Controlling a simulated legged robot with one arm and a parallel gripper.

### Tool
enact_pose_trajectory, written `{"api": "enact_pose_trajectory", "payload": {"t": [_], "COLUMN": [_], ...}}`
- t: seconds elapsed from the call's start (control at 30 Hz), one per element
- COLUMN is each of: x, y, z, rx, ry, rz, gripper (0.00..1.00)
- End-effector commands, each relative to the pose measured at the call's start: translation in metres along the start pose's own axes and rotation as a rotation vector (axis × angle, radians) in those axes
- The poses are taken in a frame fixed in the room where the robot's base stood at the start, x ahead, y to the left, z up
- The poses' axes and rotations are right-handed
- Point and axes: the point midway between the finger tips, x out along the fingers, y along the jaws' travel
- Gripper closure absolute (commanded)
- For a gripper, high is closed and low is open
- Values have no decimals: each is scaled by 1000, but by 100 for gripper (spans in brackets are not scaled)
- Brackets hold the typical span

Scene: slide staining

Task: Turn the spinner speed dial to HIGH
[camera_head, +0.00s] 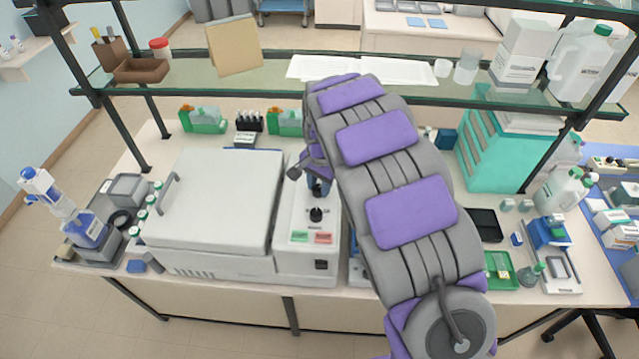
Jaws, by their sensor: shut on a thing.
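The spinner is a white box with a large closed lid (222,200) and a control panel (297,222) along its right side. A black dial (316,214) stands on the middle of the panel, in plain view. My gripper (318,188) points down over the upper part of the panel, behind that dial. It is shut on a dark knob there, mostly hidden by the fingers. I take it as the speed dial, but its label and pointer are too small to read. A green button (299,236) and a red button (323,238) sit below the black dial.
My grey and purple arm hides the bench right of the panel. A glass shelf (270,82) crosses behind. Green slide boxes (203,119) stand at the back. A teal cabinet (495,150) and a green tray (500,270) are at right. Bottles (150,203) line the spinner's left side.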

Motion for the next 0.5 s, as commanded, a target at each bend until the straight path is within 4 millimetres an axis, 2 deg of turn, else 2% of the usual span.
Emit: {"api": "enact_pose_trajectory", "payload": {"t": [0.07, 0.1, 0.33, 0.5], "x": [-1, -1, 0, 0], "y": [-2, -2, -1, 0], "z": [0, 0, 0, -1], "rx": [0, 0, 0, 0], "ry": [0, 0, 0, -1], "rz": [-4, -4, -2, -1], "gripper": [96, 62, 40, 40]}}
